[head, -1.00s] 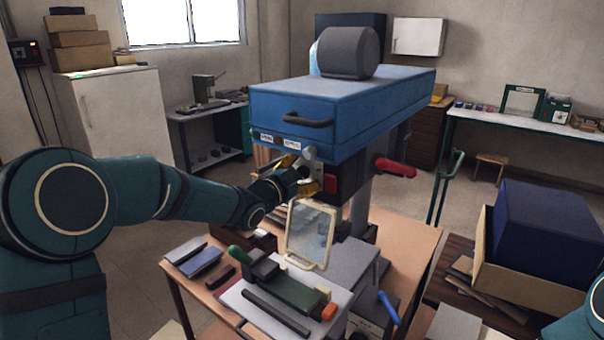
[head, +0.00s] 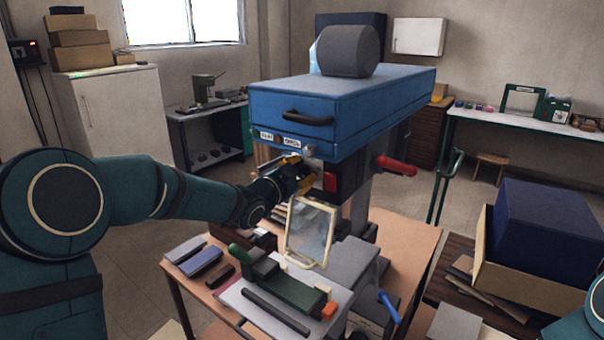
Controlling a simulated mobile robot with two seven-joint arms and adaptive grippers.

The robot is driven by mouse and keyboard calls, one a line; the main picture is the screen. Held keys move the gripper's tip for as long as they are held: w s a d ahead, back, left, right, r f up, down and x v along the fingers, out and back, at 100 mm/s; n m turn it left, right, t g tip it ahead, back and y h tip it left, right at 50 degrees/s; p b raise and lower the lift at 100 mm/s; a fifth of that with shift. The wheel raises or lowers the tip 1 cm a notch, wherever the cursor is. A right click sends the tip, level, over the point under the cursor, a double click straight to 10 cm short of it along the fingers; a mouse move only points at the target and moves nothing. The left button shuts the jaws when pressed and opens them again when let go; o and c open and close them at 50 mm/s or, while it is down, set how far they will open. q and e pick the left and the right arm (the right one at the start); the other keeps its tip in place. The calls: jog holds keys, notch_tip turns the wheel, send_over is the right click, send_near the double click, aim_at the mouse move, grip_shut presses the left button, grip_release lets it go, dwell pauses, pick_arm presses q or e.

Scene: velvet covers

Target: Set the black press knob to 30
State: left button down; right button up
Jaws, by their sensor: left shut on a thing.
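The blue-topped drill press (head: 335,100) stands on the wooden table. My left gripper (head: 304,172) is at the dark front of the press head, under the blue cover and left of the red switch plate (head: 330,181). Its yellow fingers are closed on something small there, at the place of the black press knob. The knob itself is hidden by the fingers and wrist, and its pointer and scale cannot be read. My right gripper is out of view.
A clear guard (head: 311,232) in a pale frame hangs just below my left gripper. A red lever (head: 396,167) juts out right of the press. A green vise (head: 285,287) sits in front. A blue box (head: 548,235) stands at the right.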

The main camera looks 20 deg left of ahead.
pick_arm(q)
jog(key=n, duration=0.3)
jog(key=shift+n, duration=0.4)
jog(key=n, duration=0.4)
jog(key=shift+n, duration=0.3)
jog(key=n+p, duration=0.1)
jog(key=n, duration=0.3)
jog(key=shift+p, duration=0.35)
jog(key=shift+n+p, duration=0.8)
jog(key=shift+n, duration=1.9)
jog(key=c, duration=0.6)
grip_release()
jog(key=shift+d, duration=0.1)
